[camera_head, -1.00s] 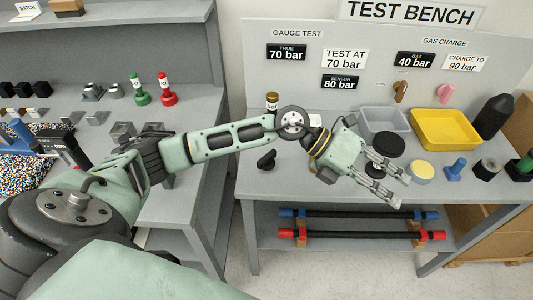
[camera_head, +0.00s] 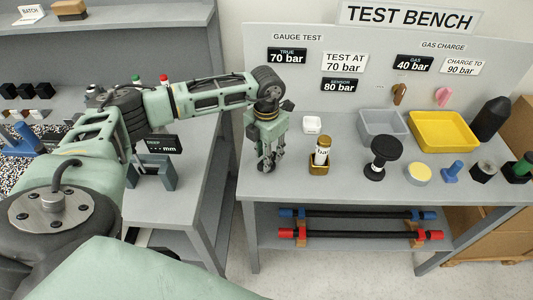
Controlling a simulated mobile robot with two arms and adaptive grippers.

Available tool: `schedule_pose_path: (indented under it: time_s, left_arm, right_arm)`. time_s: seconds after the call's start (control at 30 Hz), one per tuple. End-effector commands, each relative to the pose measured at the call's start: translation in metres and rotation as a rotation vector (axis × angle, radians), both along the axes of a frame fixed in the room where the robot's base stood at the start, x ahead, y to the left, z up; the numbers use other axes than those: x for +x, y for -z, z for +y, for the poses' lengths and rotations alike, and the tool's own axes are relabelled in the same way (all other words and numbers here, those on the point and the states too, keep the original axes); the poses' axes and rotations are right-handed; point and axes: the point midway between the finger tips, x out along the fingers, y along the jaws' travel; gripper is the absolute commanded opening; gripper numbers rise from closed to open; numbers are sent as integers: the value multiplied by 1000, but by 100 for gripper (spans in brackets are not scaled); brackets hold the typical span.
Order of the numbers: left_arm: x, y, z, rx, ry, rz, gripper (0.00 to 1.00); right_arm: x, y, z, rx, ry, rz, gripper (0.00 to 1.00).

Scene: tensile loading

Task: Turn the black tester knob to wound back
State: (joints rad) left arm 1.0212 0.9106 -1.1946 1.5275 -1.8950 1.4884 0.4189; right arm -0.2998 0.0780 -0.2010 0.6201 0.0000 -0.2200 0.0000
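A wide black round knob (camera_head: 387,144) stands upright on a short post on the test bench, right of the middle; it shows in full. A smaller black part at the bench's left front, seen earlier, is now hidden behind my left gripper. I cannot tell which of the two is the tester knob. My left gripper (camera_head: 268,162) points down over the bench's left front, well left of the round knob. Its fingers look close together, but whether they are shut or touch the small part is unclear. My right gripper is out of view.
A labelled gauge in a gold holder (camera_head: 320,160) stands between my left gripper and the round knob. A grey tray (camera_head: 383,138), a yellow tray (camera_head: 444,146), a yellow-topped disc (camera_head: 418,175) and a blue part (camera_head: 453,170) stand to the right.

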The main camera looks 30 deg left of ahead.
Motion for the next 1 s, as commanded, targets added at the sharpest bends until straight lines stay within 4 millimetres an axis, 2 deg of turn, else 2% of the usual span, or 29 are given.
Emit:
schedule_pose_path:
  time_s: [0.2,0.43,0.8,1.0]
  left_arm:
    - [0,14,-1,0,2,-1,33]
    - [0,14,-1,-1,2,-2,32]
    - [0,14,-1,-1,2,-2,0]
    - [0,14,-1,-1,2,-2,0]
  right_arm:
    - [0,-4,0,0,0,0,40]
    - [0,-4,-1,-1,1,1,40]
    - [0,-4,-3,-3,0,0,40]
    - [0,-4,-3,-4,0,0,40]
